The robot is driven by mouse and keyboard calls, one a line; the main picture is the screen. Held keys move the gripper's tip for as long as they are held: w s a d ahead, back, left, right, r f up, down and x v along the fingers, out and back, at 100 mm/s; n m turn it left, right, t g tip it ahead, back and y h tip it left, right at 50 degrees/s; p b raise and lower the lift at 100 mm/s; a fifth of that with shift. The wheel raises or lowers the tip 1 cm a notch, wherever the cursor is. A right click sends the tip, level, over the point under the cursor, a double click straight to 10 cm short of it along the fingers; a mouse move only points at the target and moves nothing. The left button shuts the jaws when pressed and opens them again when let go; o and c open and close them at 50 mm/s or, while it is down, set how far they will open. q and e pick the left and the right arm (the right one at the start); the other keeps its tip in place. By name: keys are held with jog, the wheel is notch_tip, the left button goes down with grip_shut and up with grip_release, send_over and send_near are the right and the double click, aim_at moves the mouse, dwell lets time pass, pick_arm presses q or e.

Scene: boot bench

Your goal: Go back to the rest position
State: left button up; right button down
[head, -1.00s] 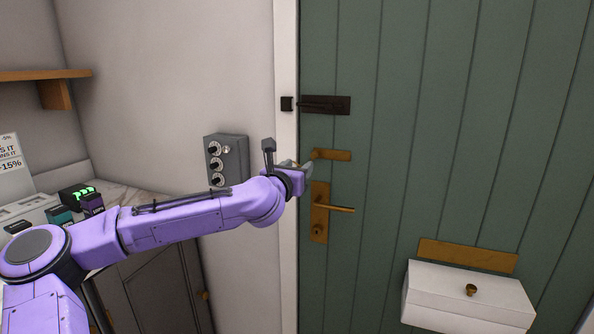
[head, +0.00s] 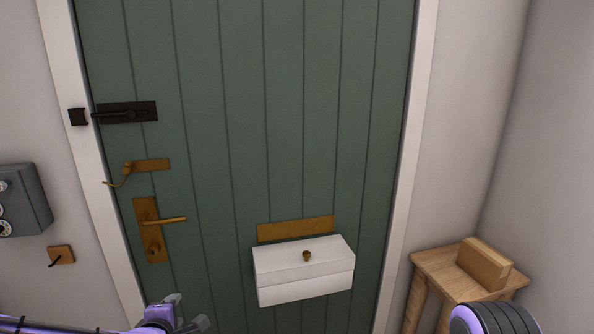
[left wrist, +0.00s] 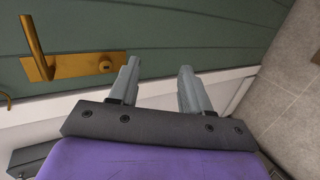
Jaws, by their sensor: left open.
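My left gripper (head: 188,311) is low in the head view, below the brass handle, open and empty. Its two grey fingers stand apart in the left wrist view (left wrist: 158,74), with the green door behind them. The green door (head: 215,150) appears shut in its white frame. A brass fitting with a curved arm (head: 150,165) is above the brass lever handle (head: 150,225); the gripper is clear of both. The lever handle also shows in the left wrist view (left wrist: 82,66). My right gripper is not in view.
A white box (head: 300,280) with a brass knob projects from the door. A dark bolt (head: 128,112) is higher up. A grey dial box (head: 25,200) and a small wooden plate (head: 61,255) are on the left wall. A wooden stool (head: 435,268) bears a wooden block (head: 485,265).

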pick_arm(q)
jog(key=s+f+m+g, duration=0.5)
jog(key=s+f+m, duration=0.3)
jog(key=s+f, duration=0.8)
jog(key=s+a+f+m+g, duration=0.1)
jog(key=s+f+m+g, duration=0.1)
jog(key=s+f, duration=0.3)
jog(key=s+a+f+m+g+y, duration=0.1)
jog(key=s+f, duration=0.4)
jog(key=s, duration=0.8)
jog(key=shift+s+f+m+g, duration=0.15)
jog(key=shift+f+m+g, duration=0.35)
jog(key=shift+m, duration=0.6)
jog(key=shift+r, duration=0.2)
